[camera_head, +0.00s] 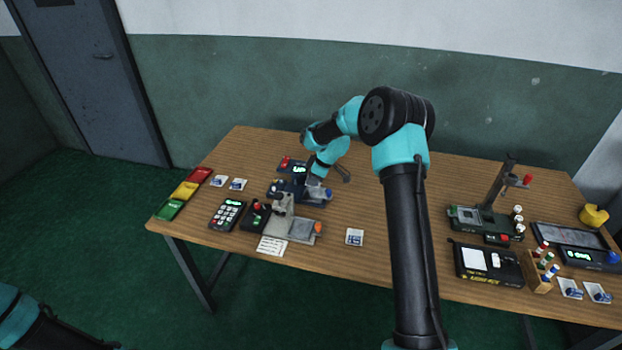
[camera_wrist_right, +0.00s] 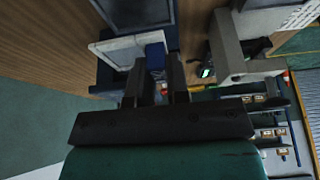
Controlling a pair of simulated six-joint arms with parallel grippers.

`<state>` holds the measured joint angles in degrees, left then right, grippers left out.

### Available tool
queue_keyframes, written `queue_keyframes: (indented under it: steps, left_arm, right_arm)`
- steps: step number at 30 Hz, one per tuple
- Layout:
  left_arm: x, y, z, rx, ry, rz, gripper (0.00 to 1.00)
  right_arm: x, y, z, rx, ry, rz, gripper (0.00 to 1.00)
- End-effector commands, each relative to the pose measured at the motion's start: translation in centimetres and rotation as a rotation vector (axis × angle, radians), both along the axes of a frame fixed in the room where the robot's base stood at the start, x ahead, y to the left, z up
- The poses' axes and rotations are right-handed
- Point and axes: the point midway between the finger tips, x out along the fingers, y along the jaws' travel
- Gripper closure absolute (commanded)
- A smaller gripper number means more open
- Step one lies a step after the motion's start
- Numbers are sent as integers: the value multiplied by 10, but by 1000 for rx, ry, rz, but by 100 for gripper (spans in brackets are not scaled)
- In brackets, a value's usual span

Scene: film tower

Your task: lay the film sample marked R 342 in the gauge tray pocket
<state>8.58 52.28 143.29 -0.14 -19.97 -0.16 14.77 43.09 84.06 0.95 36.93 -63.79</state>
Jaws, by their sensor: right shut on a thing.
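My right gripper (camera_head: 318,188) is low over the dark blue device (camera_head: 283,187) on the left half of the table. In the right wrist view the right gripper (camera_wrist_right: 158,75) is shut on a blue grip (camera_wrist_right: 155,52) beside a white-framed square film sample (camera_wrist_right: 118,48). The sample is at or just over a dark blue surface; I cannot tell if it touches. Its marking is not readable. A dark blue frame (camera_wrist_right: 135,8) lies beyond it. I cannot tell for certain which part is the gauge tray pocket. My left gripper is out of view.
A pale microscope-like device (camera_head: 290,228) stands in front of the dark blue one. A loose film sample (camera_head: 354,237) lies to the right. A green device (camera_head: 485,220) and a vial rack (camera_head: 539,272) are at right.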

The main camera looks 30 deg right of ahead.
Motion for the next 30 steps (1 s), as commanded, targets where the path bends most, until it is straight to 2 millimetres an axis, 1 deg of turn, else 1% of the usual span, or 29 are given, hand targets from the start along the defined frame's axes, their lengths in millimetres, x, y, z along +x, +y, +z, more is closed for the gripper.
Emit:
queue_keyframes:
  steps: [5,11,24,30]
  left_arm:
    - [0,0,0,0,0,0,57]
    - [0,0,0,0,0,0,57]
    - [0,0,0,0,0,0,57]
    - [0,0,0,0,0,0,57]
  right_arm:
    - [0,0,-2,1,1,0,100]
    - [0,0,-10,1,1,0,100]
    - [0,0,-43,0,0,1,100]
    - [0,0,-53,1,1,0,100]
